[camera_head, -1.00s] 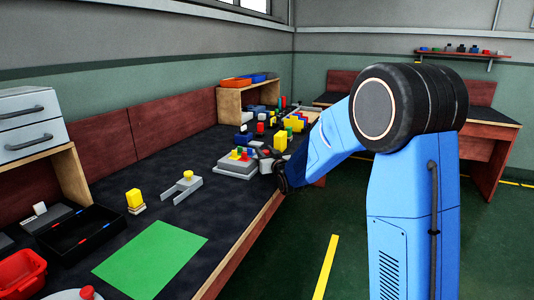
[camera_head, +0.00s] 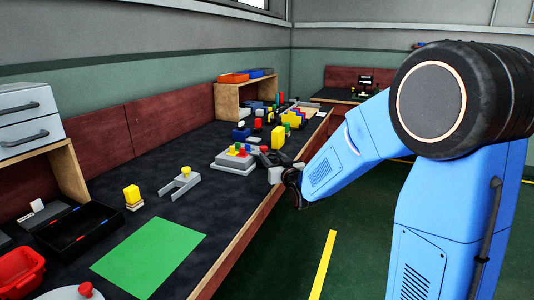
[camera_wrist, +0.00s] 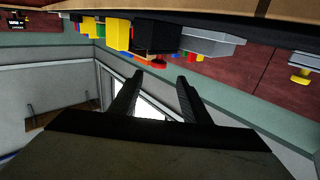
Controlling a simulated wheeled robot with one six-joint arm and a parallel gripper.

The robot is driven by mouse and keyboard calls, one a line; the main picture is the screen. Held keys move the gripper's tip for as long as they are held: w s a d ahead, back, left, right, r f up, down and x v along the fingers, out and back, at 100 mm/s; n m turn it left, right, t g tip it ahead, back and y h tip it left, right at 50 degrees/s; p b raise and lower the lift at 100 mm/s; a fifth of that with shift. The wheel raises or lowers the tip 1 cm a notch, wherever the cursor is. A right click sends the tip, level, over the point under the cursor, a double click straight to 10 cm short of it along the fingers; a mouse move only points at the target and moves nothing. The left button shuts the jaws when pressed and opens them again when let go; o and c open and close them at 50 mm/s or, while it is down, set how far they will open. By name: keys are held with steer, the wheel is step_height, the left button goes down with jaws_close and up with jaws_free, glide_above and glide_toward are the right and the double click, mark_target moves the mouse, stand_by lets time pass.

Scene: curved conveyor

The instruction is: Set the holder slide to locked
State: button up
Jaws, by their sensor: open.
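A grey forked piece with a small yellow knob (camera_head: 185,183) lies on the dark bench in the head view. A grey box with red, yellow, green and blue knobs (camera_head: 236,160) sits farther along the bench. I cannot tell for sure which part is the holder slide, nor read any locked mark. My gripper (camera_head: 270,160) is just right of the grey box, near the bench's front edge; touching or apart is unclear. In the wrist view my gripper (camera_wrist: 160,78) has its two fingers apart with nothing between them.
Several coloured blocks (camera_head: 290,118) crowd the far part. A wooden shelf (camera_head: 228,100) stands behind. Floor is clear at front.

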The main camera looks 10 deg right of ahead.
steer(key=s+d, duration=0.1)
steer(key=s, duration=0.6)
steer(key=s+d+f+g+h, duration=0.1)
steer(key=s+g, duration=0.3)
steer(key=s, duration=0.9)
steer(key=s+d+f+m+g+h, duration=0.1)
steer(key=s+d+f+g, duration=0.2)
steer(key=s, duration=1.1)
steer(key=s+d+f+g, duration=0.2)
steer(key=s+g, duration=0.4)
steer(key=s, duration=0.7)
steer(key=shift+s+f+m+h, duration=0.2)
steer(key=shift+s+m+h, duration=0.1)
steer(key=shift+m+h, duration=0.1)
